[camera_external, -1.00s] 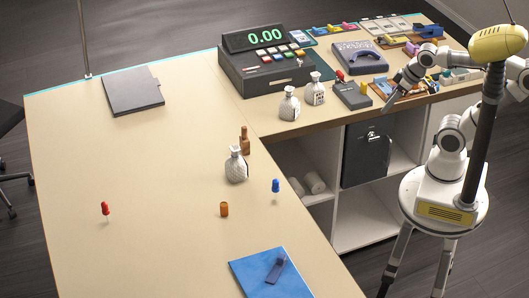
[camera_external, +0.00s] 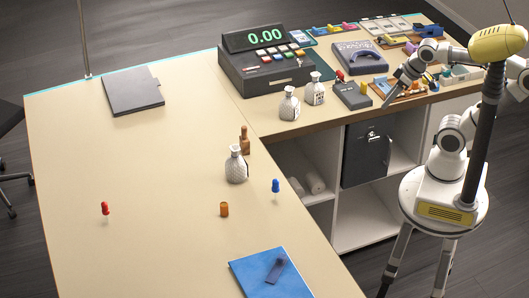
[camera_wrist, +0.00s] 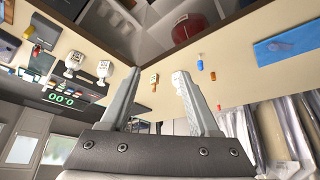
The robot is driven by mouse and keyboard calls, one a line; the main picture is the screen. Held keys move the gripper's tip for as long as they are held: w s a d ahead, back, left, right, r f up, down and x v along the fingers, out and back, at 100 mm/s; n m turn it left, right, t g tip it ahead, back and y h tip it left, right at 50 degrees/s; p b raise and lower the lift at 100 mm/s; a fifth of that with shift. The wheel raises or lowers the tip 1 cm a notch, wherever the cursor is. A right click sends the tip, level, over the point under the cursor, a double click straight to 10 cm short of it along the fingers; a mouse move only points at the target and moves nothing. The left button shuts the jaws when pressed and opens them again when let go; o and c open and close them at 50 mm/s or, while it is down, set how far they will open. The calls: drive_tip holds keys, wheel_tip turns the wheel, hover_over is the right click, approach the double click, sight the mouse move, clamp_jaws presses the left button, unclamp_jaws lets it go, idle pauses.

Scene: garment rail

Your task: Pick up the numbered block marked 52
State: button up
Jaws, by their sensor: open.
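No block with a readable 52 shows in either view; markings on the small items are too small to read. My gripper (camera_external: 387,103) is over the front edge of the right-hand counter, near a wooden tray (camera_external: 410,88) with small coloured pieces. The wrist view is turned over, with the counter across the top.
A cash register (camera_external: 265,68) and two white bottles (camera_external: 289,104) (camera_external: 315,89) stand on the counter. The long table carries a patterned bottle (camera_external: 236,166), a brown bottle (camera_external: 244,143), an orange cylinder (camera_external: 224,209), red (camera_external: 104,209) and blue (camera_external: 276,186) pins, and a blue folder (camera_external: 262,277).

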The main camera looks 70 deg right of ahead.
sight(245, 139)
wheel_tip(245, 139, up, 24)
drive_tip(key=r, duration=0.1)
drive_tip(key=w+d+r+m+t+h+b, duration=0.3)
drive_tip(key=w+d+r+m+t+h, duration=0.15)
drive_tip(key=w+d, duration=0.35)
drive_tip(key=w+d+r+m+t+h+b, duration=0.35)
drive_tip(key=w+d+r, duration=0.25)
drive_tip(key=w, duration=0.5)
drive_tip(key=w+r+n+t+y+b, duration=0.45)
drive_tip(key=w+r+t, duration=0.45)
drive_tip(key=w, duration=0.3)
drive_tip(key=w+a+f+n+g+y+b, duration=0.35)
drive_tip(key=f+n+y, duration=0.2)
drive_tip(key=f, duration=0.45)
drive_tip(key=w+a+f+n+g+y+b, duration=0.2)
drive_tip(key=w+f+n+g+y, duration=0.15)
drive_tip(key=f+y, duration=0.5)
wheel_tip(245, 139, down, 53)
drive_tip(key=h, duration=0.1)
drive_tip(key=shift+n, duration=0.35)
drive_tip(key=x, duration=1.2)
drive_tip(key=shift+w+a+f, duration=0.2)
drive_tip(key=shift+w+f, duration=0.1)
drive_tip(key=shift+f, duration=0.05)
drive_tip(key=shift+a+x, duration=0.25)
drive_tip(key=shift+x, duration=2.35)
drive_tip(key=shift+s, duration=0.2)
clamp_jaws()
